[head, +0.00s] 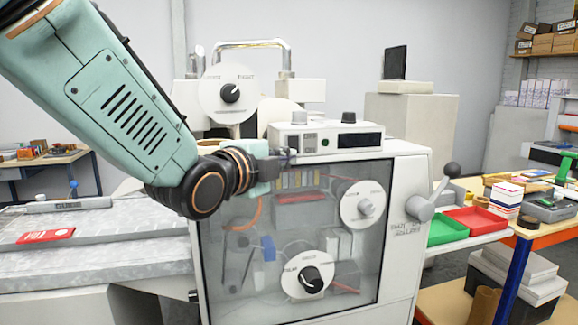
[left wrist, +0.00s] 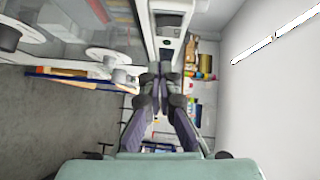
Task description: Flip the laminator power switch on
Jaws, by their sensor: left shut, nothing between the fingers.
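The laminator (head: 408,200) is a large white machine with a clear front door. In the left wrist view, the closed fingertips (left wrist: 160,76) are just below the panel (left wrist: 172,31). My right gripper is out of view.
Dials stick out of the door, one at right (head: 364,205) and one low (head: 307,280). A lever (head: 435,192) juts from the right side. Green (head: 446,231) and red (head: 476,220) trays lie to the right. A red item (head: 46,236) lies on the left bed.

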